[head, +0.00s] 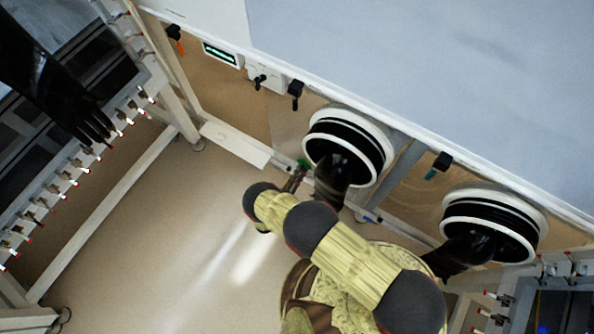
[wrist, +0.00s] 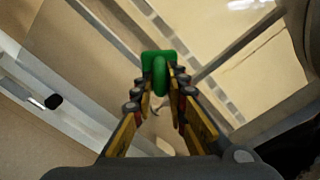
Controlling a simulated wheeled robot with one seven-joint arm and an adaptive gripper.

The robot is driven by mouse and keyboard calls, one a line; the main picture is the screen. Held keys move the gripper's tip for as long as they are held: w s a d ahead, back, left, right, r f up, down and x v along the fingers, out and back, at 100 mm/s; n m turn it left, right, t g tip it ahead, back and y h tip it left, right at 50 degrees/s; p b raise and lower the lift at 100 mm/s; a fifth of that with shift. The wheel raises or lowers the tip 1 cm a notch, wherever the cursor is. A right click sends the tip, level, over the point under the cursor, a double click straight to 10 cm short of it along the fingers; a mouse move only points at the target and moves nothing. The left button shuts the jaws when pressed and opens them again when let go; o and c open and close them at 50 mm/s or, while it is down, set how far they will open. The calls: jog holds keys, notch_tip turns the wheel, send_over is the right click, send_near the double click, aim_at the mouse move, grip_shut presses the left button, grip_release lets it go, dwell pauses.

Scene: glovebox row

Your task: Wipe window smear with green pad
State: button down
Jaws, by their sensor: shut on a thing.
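My gripper (wrist: 161,90) is shut on the green pad (wrist: 153,58), its two fingers on either side of the pad's rounded grip. In the head view the green pad (head: 304,163) shows as a small green patch at the left edge of a round glove port (head: 348,147). My gripper (head: 296,178) is just below it there, partly hidden by my arm. I cannot make out the smear clearly in either view. I cannot tell whether the pad touches a surface.
Black gloves hang from the near port and a second port (head: 493,222) at right, close to my arm. A black glove (head: 60,90) reaches out at upper left beside a rail with several red-tipped valves. Open floor (head: 170,230) lies at left.

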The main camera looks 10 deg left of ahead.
jog(key=shift+w+r, duration=0.1)
jog(key=shift+r, duration=0.6)
jog(key=shift+w+a+f+b, duration=0.1)
jog(key=shift+w+a+b, duration=0.1)
jog(key=shift+a, duration=0.3)
jog(key=shift+w+a+b, duration=0.1)
jog(key=shift+w+a, duration=0.05)
jog(key=shift+a, duration=0.3)
jog(key=shift+w+a, duration=0.35)
jog(key=shift+a, duration=0.55)
jog(key=shift+w+r+p, duration=0.1)
jog(key=shift+r+p, duration=0.2)
jog(key=shift+r, duration=0.55)
jog(key=shift+s+d, duration=0.25)
jog(key=shift+d, duration=0.4)
jog(key=shift+s+d, duration=0.3)
jog(key=shift+d, duration=0.35)
jog(key=shift+s+d, duration=0.25)
jog(key=shift+d, duration=0.4)
jog(key=shift+v, duration=3.1)
